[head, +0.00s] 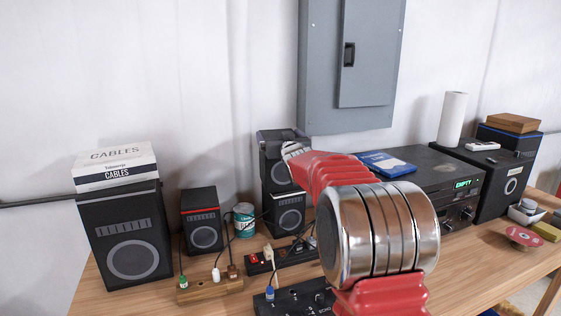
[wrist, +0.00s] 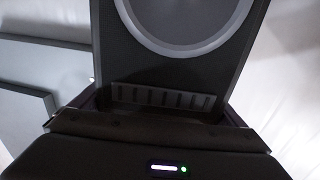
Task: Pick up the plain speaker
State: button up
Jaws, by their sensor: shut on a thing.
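A plain black speaker (head: 275,174) with a grey cone stands on top of another black speaker (head: 286,214) near the wall, and I see no coloured stripe on it. My gripper (head: 283,136) is at its top and shut on it. My red arm hides part of its right side. In the wrist view the held speaker (wrist: 180,62) appears upside down, with its round cone and slotted strip close to my gripper (wrist: 160,118). I cannot tell whether it still rests on the lower speaker.
A small red-striped speaker (head: 202,221), a teal can (head: 244,220) and a large speaker (head: 126,246) under a cables box (head: 115,166) stand left. Power strips with plugs (head: 283,257) lie in front. A black receiver (head: 436,179) stands right. A grey electrical panel (head: 345,62) hangs behind.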

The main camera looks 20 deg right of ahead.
jog(key=c, duration=0.5)
jog(key=shift+r, duration=0.2)
jog(key=shift+c, duration=0.3)
jog(key=shift+r, duration=0.2)
jog(key=shift+r, duration=4.75)
